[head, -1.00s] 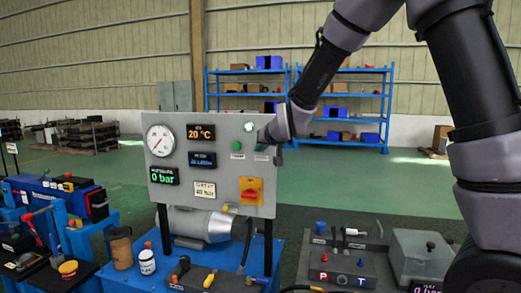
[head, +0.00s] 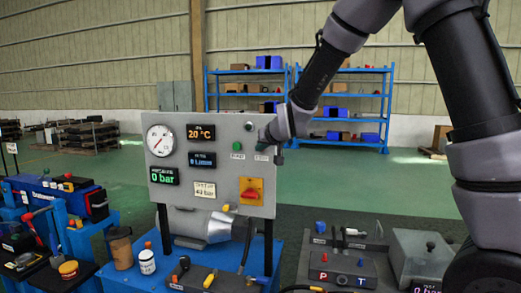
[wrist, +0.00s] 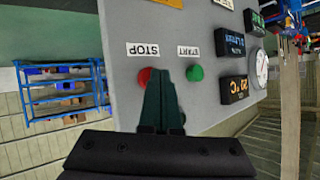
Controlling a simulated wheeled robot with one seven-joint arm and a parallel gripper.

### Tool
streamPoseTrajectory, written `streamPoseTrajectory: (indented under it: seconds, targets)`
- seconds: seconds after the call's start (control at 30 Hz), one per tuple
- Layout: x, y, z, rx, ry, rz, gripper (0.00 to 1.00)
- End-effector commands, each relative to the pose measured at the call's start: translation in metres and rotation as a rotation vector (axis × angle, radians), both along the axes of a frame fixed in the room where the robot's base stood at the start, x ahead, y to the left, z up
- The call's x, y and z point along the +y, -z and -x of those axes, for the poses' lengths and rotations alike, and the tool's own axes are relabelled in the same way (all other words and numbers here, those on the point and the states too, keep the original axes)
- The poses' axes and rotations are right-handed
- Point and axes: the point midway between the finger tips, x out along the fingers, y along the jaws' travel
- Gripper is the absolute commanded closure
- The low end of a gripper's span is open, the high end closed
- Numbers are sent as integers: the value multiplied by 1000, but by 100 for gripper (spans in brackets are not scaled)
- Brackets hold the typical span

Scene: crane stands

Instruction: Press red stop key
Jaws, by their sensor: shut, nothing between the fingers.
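The red stop key (wrist: 146,76) shows in the wrist view under the label STOP (wrist: 143,50), partly covered by my fingers. My gripper (wrist: 162,74) is shut and empty, with its tips over the right side of the key. I cannot tell whether they touch it. In the head view my gripper (head: 265,138) is at the right edge of the grey panel (head: 222,125) and hides the key. The green start key (wrist: 194,73) is just right of my fingers in the wrist view, and left of my gripper in the head view (head: 237,146).
The panel carries a dial gauge (head: 160,140), lit displays, a dark round lamp (head: 249,126) and a red-yellow rotary switch (head: 251,190). Hose fittings and a grey block (head: 340,268) stand low in front. Blue shelves (head: 330,100) are far behind.

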Motion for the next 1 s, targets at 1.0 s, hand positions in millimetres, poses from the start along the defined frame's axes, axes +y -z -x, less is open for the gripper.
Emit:
streamPoseTrajectory:
  seconds: [1.0]
  targets:
    - [7, -1, 32, -2, -3, -1, 100]
